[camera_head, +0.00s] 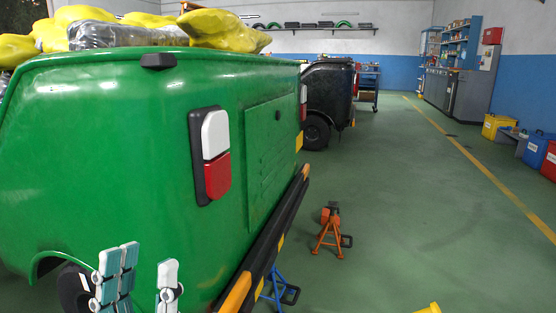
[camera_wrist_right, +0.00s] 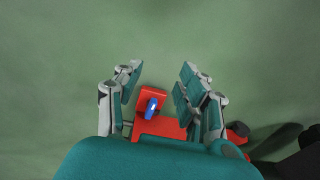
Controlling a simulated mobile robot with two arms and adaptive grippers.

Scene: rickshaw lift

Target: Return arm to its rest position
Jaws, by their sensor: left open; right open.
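My left gripper (camera_head: 146,280) is at the bottom left of the head view, in front of the green rickshaw body (camera_head: 110,150). Its teal and white fingers point up and stand apart, with nothing between them. My right gripper (camera_wrist_right: 157,78) shows only in the right wrist view, above the green floor, with its fingers spread. A red object with a blue part (camera_wrist_right: 152,106) lies below and between these fingers. I cannot tell whether they touch it.
The rickshaw has a black and yellow bumper (camera_head: 262,255). An orange jack stand (camera_head: 330,231) and a blue stand (camera_head: 277,288) are beside it. A dark vehicle (camera_head: 328,95) is behind. Yellow, blue and red bins (camera_head: 493,127) line the right.

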